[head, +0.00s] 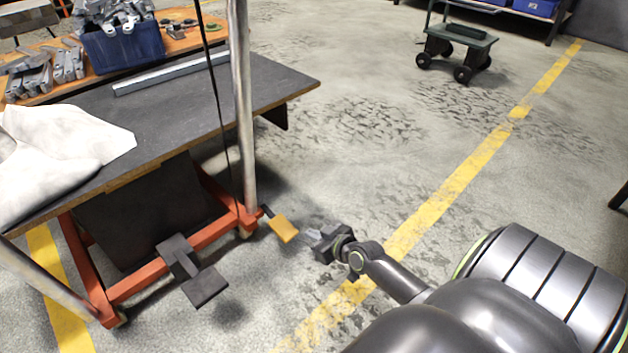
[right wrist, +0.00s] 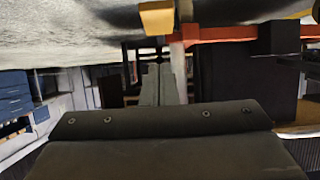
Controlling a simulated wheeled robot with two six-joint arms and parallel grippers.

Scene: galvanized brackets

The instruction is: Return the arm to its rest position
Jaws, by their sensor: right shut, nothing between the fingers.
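My right arm reaches in from the bottom right of the head view. My right gripper (head: 309,233) is low over the concrete floor, just right of a yellow pedal on the cart's orange base. Its pale fingers are shut and hold nothing. In the right wrist view the fingers of the right gripper (right wrist: 159,72) are together, pointing away from the camera. My left arm and left gripper are not in view.
The yellow pedal (head: 282,228) is close to the right fingertips. A dark-topped cart (head: 215,110) with an orange base (head: 150,277) and steel posts fills the left side. A white bag (head: 65,140) lies on it. Open floor lies to the right, before a small trolley (head: 459,45).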

